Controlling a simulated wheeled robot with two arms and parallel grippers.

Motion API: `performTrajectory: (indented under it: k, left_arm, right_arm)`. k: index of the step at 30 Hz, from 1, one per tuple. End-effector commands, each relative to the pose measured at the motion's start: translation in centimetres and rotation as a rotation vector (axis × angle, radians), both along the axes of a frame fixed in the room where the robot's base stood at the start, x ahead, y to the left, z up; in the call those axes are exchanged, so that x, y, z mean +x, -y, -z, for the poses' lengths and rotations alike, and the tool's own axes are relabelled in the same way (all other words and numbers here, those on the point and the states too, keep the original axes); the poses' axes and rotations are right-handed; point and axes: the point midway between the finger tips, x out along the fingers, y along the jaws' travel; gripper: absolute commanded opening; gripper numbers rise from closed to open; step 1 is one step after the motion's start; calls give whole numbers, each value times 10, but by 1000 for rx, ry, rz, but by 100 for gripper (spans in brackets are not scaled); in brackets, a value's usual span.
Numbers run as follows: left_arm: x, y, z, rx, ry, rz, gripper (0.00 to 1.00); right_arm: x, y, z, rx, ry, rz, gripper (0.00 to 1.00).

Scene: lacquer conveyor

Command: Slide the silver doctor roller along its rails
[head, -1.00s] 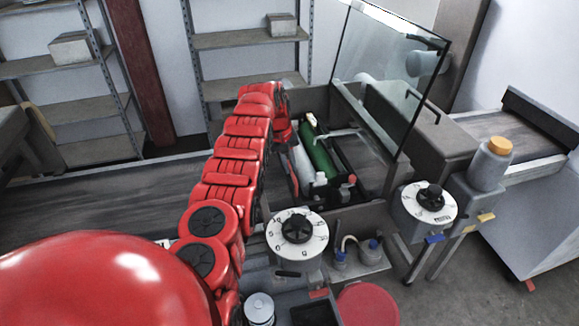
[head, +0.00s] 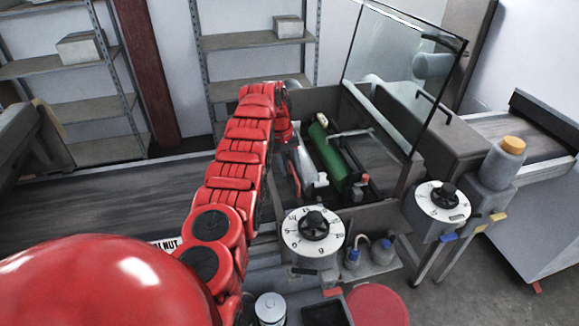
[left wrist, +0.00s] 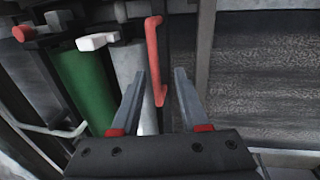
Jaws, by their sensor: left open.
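The silver doctor roller (head: 306,163) lies beside the green roller (head: 329,155) inside the open machine in the head view. In the left wrist view the silver roller (left wrist: 129,70) runs lengthwise, with the green roller (left wrist: 84,85) to its left. A red bar handle (left wrist: 155,45) stands just right of the silver roller. My left gripper (left wrist: 160,72) is open, its two fingers pointing at the machine with the lower end of the red handle between them in the picture. Contact cannot be told. In the head view my red arm partly hides the rollers and gripper. My right gripper is not visible.
A raised glass guard (head: 405,85) stands right of the rollers. A white dial (head: 313,232) is at the machine's front, another (head: 443,201) farther right. The dark conveyor belt (head: 110,200) stretches left, mostly clear. A bottle with an orange cap (head: 503,160) stands at right.

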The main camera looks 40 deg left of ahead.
Motion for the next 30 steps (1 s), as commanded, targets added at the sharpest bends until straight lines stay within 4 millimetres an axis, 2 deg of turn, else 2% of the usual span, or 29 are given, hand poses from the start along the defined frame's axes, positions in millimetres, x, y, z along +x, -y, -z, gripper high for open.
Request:
performTrajectory:
  k: [8, 11, 12, 18, 19, 30]
  left_arm:
    - [-1, -3, -13, 2, 5, -1, 45]
    - [-3, -5, -29, 4, 10, -1, 45]
    - [-4, -5, -37, 2, 5, -1, 45]
    - [-9, -7, -61, -2, 1, 0, 45]
    - [-10, -9, -71, -1, 1, -1, 45]
    - [-21, -19, -141, 0, 1, -3, 45]
  right_arm:
    - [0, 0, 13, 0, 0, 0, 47]
    - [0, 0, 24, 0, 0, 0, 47]
    - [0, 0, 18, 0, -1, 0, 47]
    - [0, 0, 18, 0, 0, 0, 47]
    - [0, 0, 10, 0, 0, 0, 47]
    - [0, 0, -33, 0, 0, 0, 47]
